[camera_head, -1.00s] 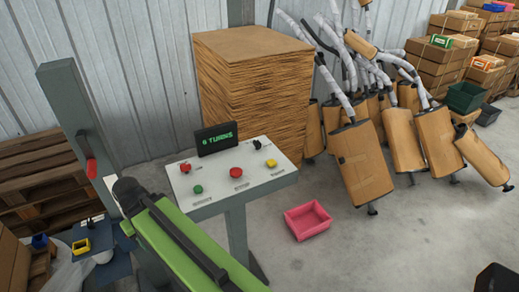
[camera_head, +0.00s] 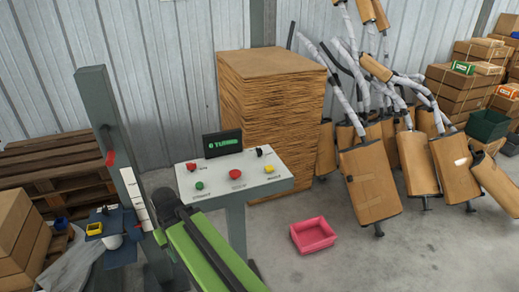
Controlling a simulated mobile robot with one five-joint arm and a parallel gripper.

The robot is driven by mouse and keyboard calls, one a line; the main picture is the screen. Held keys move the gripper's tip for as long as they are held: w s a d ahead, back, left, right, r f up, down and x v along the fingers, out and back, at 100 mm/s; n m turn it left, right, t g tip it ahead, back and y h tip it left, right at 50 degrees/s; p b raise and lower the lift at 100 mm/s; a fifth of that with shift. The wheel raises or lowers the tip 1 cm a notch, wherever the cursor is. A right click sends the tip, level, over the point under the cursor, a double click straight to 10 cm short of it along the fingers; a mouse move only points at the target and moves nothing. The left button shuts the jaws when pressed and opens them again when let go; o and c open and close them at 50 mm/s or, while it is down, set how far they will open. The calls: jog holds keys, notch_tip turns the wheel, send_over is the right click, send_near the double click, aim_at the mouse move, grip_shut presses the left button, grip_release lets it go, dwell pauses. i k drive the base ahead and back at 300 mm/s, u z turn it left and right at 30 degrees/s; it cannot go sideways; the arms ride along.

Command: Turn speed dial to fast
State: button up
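A white control panel (camera_head: 214,185) stands on a grey post, left of the middle. A small black knob (camera_head: 259,151) sits at its back right and a red knob (camera_head: 191,166) at its back left. Along the front are a green button (camera_head: 199,185), a larger red button (camera_head: 235,174) and a yellow control (camera_head: 268,169). The labels are too small to read, so I cannot tell which control is the speed dial or where it points. A black display (camera_head: 222,143) behind them shows green text, seemingly "0 TURNS". My gripper is not in view.
A green and black machine part (camera_head: 208,258) lies in front of the panel, beside a grey column (camera_head: 107,140). A cardboard stack (camera_head: 272,115) stands behind the panel. A pink bin (camera_head: 313,236) is on the floor to the right. Wrapped mufflers (camera_head: 370,185) lean farther right. Floor at front right is clear.

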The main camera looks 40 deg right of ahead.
aim_at(258, 151)
jog(key=z, duration=0.05)
jog(key=i, duration=0.9)
jog(key=u, duration=0.05)
